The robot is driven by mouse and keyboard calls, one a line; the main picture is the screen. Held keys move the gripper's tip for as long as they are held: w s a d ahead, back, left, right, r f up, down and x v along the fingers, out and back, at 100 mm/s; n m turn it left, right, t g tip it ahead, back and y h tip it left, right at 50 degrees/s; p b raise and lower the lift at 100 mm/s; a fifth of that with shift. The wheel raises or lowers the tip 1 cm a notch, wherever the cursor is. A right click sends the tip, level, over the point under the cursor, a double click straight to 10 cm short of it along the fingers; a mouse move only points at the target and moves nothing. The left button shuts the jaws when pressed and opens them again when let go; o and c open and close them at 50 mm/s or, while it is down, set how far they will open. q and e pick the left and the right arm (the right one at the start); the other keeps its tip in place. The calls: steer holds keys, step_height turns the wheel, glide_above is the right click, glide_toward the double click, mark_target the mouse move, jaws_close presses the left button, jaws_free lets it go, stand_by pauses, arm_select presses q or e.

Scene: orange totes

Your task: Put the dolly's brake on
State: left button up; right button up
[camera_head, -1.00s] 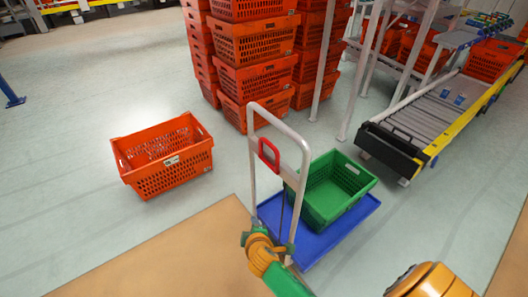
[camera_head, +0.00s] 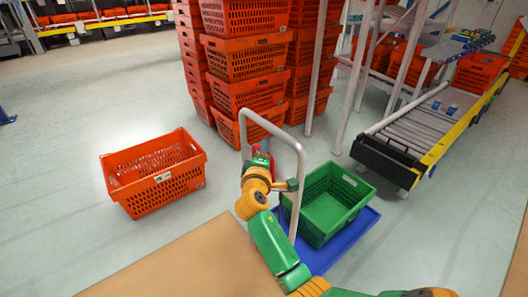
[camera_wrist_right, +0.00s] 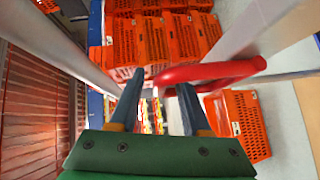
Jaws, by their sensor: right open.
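The dolly has a blue platform (camera_head: 345,240) and a tall grey tube handle (camera_head: 301,165). Its red lever (camera_head: 257,149), mounted inside the handle frame, is partly hidden by my right wrist in the head view. My right gripper (camera_wrist_right: 156,82) is open at the lever. In the right wrist view the red lever (camera_wrist_right: 215,71) runs from between the fingertips across the right finger's tip to the right. I cannot tell whether a finger touches it. My left gripper is not in view.
A green crate (camera_head: 337,222) stands on the platform. An orange tote (camera_head: 160,190) is on the floor to the left. Tall stacks of orange totes (camera_head: 245,95) stand behind, and a roller conveyor (camera_head: 420,120) is at the right. Floor between is clear.

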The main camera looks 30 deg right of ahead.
jaws_close()
stand_by(1.3)
